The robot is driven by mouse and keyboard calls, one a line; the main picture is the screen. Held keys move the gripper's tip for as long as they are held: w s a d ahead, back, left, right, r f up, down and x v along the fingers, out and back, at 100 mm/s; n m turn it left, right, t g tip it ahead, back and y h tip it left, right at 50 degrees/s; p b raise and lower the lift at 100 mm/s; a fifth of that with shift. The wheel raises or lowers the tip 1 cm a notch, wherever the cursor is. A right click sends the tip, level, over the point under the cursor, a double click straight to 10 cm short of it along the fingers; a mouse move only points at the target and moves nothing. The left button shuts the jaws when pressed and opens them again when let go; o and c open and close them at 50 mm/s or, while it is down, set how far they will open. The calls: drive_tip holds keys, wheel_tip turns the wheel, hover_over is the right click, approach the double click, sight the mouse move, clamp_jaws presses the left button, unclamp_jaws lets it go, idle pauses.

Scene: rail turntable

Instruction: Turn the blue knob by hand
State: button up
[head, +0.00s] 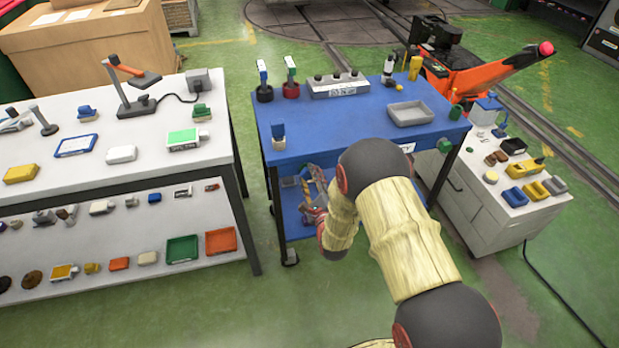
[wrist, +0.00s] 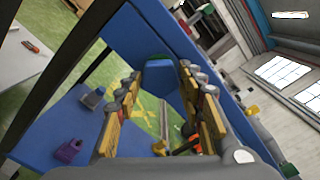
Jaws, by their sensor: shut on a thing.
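The blue knob (wrist: 163,80) shows in the wrist view as a blue piece between my two fingers, with a green part behind its top. My gripper (wrist: 158,88) has its fingers on either side of it and is shut on it; the exact contact at the tips is hard to see. In the head view my gripper (head: 313,192) is at the front of the blue table (head: 345,133), below its top. There the knob cannot be made out, and my arm covers part of the table front.
The blue table carries a grey tray (head: 411,113), a grey box with several knobs (head: 337,84) and small upright tools. A white table (head: 150,150) with many small items stands left. A white cabinet (head: 495,215) stands right. Green floor lies free between the tables.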

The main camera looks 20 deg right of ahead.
drive_tip(key=shift+s+f, duration=0.1)
drive_tip(key=shift+f, duration=0.05)
drive_tip(key=o, duration=1.1)
drive_tip(key=s, duration=1.2)
